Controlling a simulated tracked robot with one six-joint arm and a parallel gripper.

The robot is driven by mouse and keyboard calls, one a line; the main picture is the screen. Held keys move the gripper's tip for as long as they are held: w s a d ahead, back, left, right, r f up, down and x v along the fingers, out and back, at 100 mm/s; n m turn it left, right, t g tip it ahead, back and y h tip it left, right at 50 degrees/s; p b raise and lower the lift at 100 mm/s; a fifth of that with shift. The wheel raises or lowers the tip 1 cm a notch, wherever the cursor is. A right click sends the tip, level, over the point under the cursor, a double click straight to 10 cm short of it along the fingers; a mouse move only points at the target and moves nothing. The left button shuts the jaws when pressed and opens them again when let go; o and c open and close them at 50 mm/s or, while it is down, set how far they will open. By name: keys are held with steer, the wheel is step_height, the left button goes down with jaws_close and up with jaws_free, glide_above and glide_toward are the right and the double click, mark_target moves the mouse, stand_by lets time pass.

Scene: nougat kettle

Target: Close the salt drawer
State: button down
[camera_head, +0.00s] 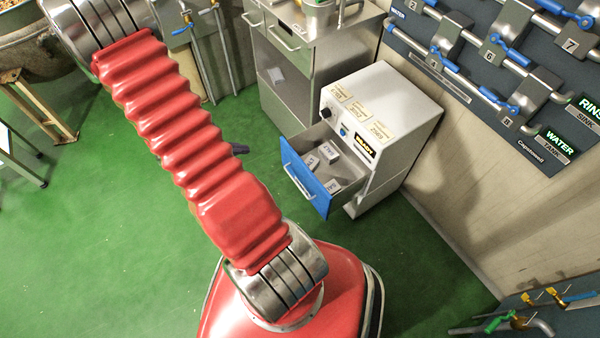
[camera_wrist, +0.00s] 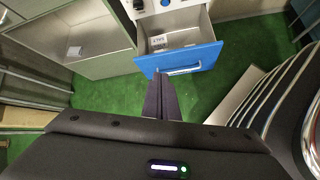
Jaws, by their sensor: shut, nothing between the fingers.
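The salt drawer, with its blue front (camera_head: 302,178) and pale bar handle, is pulled out of the white cabinet (camera_head: 398,112). Several small white boxes (camera_head: 331,151) lie inside it. The wrist view shows the blue front (camera_wrist: 200,57) at top centre, with the handle (camera_wrist: 184,70) on its near face. My gripper (camera_wrist: 160,80) is shut and empty, its dark fingers pointing at the lower left part of the blue front. In the head view only a dark tip of my gripper (camera_head: 240,148) shows past my red arm, left of the drawer and apart from it.
A grey metal cabinet (camera_head: 287,97) with an open shelf stands left of the white cabinet. Blue-handled valves (camera_head: 490,62) line the wall at right. A kettle on a stand (camera_head: 40,55) is at upper left.

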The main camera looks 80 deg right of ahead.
steer(key=s+f+n, duration=0.2)
steer(key=s+f, duration=0.2)
steer(key=f, duration=0.4)
steer(key=s+d+f+n, duration=0.1)
steer(key=s+f, duration=0.4)
steer(key=f, duration=0.3)
steer(key=shift+d+f+n+g+y, duration=0.2)
steer(key=shift+n+g+y, duration=0.1)
steer(key=shift+n+g, duration=0.1)
steer(key=shift+s+d, duration=0.1)
glide_toward(307, 173)
step_height(307, 173, down, 4)
steer(key=s+d, duration=0.1)
steer(key=d, duration=0.1)
steer(key=shift+s+d, duration=0.45)
steer(key=shift+s, duration=0.3)
steer(key=shift+d, duration=0.1)
